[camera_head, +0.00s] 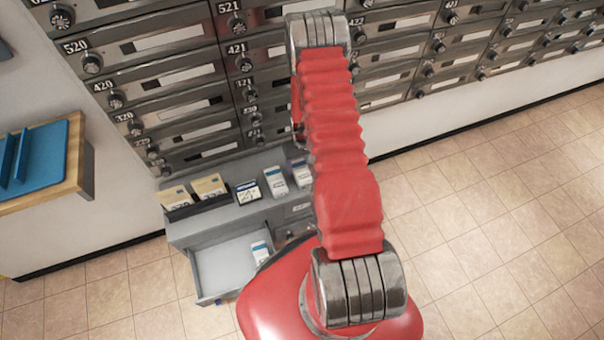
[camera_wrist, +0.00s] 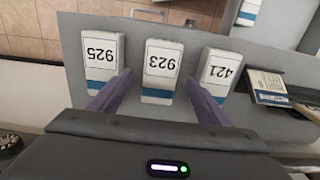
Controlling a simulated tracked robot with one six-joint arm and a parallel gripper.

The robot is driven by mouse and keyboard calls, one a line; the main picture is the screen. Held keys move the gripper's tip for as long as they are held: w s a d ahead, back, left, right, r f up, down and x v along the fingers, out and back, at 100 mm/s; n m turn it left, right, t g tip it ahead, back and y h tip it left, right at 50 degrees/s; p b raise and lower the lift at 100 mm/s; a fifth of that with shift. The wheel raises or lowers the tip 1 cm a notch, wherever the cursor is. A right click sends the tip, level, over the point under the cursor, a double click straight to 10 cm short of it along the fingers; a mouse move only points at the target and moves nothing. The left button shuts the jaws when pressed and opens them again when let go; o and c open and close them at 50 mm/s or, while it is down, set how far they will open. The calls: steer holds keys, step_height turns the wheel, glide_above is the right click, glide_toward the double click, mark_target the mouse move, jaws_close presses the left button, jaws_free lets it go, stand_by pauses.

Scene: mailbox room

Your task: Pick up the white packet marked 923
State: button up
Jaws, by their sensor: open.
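The white packet marked 923 (camera_wrist: 160,66) lies on a grey surface in the middle of the wrist view, its number upside down and a blue band at its near end. My gripper (camera_wrist: 159,79) is open, with one purple finger on each side of this packet's near end. I cannot tell whether the fingers touch it. In the head view, white packets sit on the grey cabinet top beside my red arm, their numbers too small to read. My gripper is hidden there.
Packet 925 (camera_wrist: 101,54) lies left of 923, packet 421 (camera_wrist: 219,70) right of it, close to the fingers. An open drawer (camera_head: 228,264) holds a white packet (camera_head: 260,252). Metal mailboxes (camera_head: 180,95) line the wall behind.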

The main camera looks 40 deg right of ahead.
mark_target(302, 171)
stand_by(0.3)
steer(key=shift+w+f, duration=0.15)
steer(key=shift+f, duration=2.45)
steer(key=c, duration=1.2)
